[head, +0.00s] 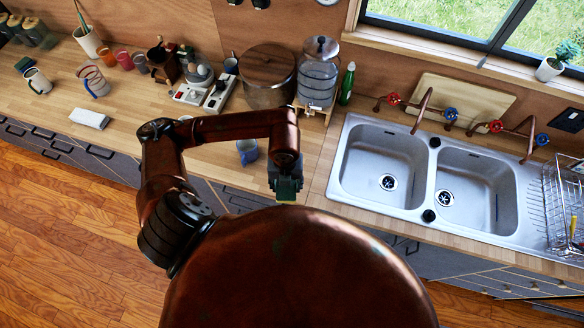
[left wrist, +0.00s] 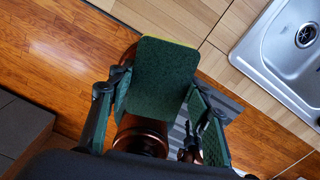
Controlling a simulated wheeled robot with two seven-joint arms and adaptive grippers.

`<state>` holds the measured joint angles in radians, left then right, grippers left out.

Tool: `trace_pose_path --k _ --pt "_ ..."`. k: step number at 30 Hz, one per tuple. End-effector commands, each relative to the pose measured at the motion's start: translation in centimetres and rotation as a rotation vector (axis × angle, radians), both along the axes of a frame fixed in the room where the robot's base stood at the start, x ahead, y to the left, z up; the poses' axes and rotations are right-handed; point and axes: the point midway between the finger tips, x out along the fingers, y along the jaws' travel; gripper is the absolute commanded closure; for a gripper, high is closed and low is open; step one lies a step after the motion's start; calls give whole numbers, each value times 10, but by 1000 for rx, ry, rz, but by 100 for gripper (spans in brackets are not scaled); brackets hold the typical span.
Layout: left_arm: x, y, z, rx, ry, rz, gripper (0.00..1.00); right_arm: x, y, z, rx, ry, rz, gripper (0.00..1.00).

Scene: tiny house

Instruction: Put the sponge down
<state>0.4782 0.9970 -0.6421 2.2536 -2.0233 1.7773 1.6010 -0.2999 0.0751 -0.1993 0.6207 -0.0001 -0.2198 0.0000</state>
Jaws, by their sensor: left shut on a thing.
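The sponge (left wrist: 165,75) is a dark green pad with a thin yellow edge. In the left wrist view it sits between the two fingers of my left gripper (left wrist: 160,98), which is shut on it. In the head view my left gripper (head: 286,182) points down in front of the counter's front edge, left of the sink. The sponge (head: 288,190) shows there as a small dark green block at the fingertips. My right gripper is in neither view.
The wooden counter (head: 225,135) runs along the wall. A double sink (head: 385,168) is on the right, with a dish rack (head: 566,205) beyond it. A blue mug (head: 247,152) stands behind my left gripper. Bare wood lies between this mug and the sink.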

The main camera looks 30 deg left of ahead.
Motion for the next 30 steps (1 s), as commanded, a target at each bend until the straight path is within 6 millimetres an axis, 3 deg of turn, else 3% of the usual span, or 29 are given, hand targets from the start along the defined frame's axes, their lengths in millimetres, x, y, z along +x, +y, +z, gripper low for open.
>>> trace_pose_path --k 5,18,24,30 --pt "2 2 -1 0 0 100 77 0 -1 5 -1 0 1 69" --pt "87 37 -45 0 4 108 77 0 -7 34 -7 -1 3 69" --pt "113 47 -79 1 1 104 77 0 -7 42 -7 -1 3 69" --pt "123 51 -93 -1 -1 102 77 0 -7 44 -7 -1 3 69"
